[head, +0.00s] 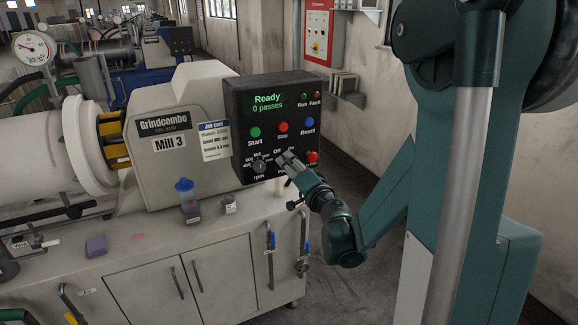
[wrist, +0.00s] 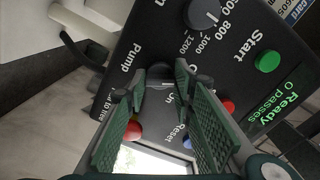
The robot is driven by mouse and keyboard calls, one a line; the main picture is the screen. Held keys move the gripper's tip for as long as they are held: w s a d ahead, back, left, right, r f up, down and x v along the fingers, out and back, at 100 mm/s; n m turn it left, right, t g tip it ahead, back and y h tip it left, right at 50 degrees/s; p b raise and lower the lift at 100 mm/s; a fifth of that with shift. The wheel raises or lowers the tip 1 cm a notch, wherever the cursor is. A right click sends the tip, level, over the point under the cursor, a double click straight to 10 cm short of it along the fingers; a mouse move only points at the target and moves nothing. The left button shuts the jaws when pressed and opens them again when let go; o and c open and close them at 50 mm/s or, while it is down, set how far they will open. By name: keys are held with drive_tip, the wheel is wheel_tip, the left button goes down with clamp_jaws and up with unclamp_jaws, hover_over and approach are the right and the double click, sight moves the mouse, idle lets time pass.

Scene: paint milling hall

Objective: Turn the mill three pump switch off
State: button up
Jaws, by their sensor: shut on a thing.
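The mill three control panel (head: 243,106) is a black box on the end of the mill, with a "Ready, 0 passes" display. The pump switch (wrist: 160,71) is a dark knob beside the "Pump" lettering, between the "Off" and "On" marks. My gripper (head: 285,159) reaches the panel's lower part and hides the switch in the head view. In the wrist view my gripper (wrist: 159,79) has one green ribbed finger on each side of the knob and is shut on it. The fingers hide part of the knob, so I cannot tell which mark it points to.
Near the switch are the rpm knob (head: 260,166), a red emergency button (head: 312,156), and the green Start (head: 255,133), red Stop (head: 283,127) and blue Reset (head: 310,122) buttons.

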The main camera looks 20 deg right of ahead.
idle(0.3)
drive_tip(key=o, duration=0.9)
drive_tip(key=shift+s, duration=0.1)
drive_tip(key=s, duration=1.1)
drive_tip(key=shift+s, duration=0.4)
